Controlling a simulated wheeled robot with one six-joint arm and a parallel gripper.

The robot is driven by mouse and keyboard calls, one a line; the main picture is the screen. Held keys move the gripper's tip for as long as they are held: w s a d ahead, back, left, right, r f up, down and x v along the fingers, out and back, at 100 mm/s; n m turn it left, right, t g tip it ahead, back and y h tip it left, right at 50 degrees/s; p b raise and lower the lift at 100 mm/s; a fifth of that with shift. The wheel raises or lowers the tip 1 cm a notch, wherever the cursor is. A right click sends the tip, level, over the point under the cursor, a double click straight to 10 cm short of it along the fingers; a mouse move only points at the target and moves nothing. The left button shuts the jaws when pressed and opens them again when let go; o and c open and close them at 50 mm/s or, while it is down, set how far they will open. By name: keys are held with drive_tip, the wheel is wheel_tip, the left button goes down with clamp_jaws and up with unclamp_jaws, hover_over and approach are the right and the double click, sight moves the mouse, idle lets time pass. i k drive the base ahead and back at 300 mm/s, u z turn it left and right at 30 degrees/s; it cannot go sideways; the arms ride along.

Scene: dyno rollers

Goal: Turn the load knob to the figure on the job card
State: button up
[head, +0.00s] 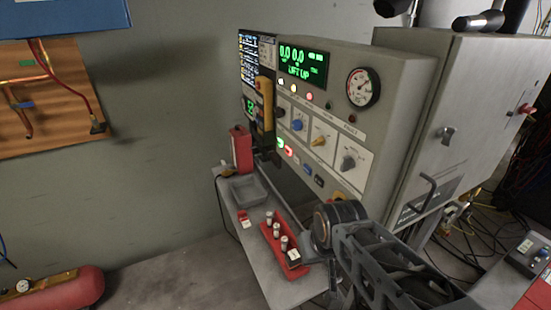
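A grey control panel (395,75) stands above a narrow bench. Its row of knobs includes a dark one (281,112), a blue one (297,124), a yellow one (319,140) and a grey one (348,163). Their labels are too small to read, so I cannot tell which is the load knob. A green display (302,65) on the panel shows figures and text. I cannot make out the job card for certain. My arm reaches in from the lower right, below the panel and apart from the knobs. Its end is dark and partly hidden, and the finger opening cannot be made out.
The bench (245,262) holds a red tray (266,232) with several pale cylinders, a grey bin (246,191) and a red can (241,149). A yellow-and-black unit (264,100) hangs before the panel's left end. A grey cabinet (480,100) stands right.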

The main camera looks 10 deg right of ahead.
sight(296, 125)
drive_tip(key=u, duration=0.05)
drive_tip(key=k, duration=0.5)
drive_tip(key=u, duration=1.3)
drive_tip(key=i, duration=1.1)
drive_tip(key=z, duration=1.85)
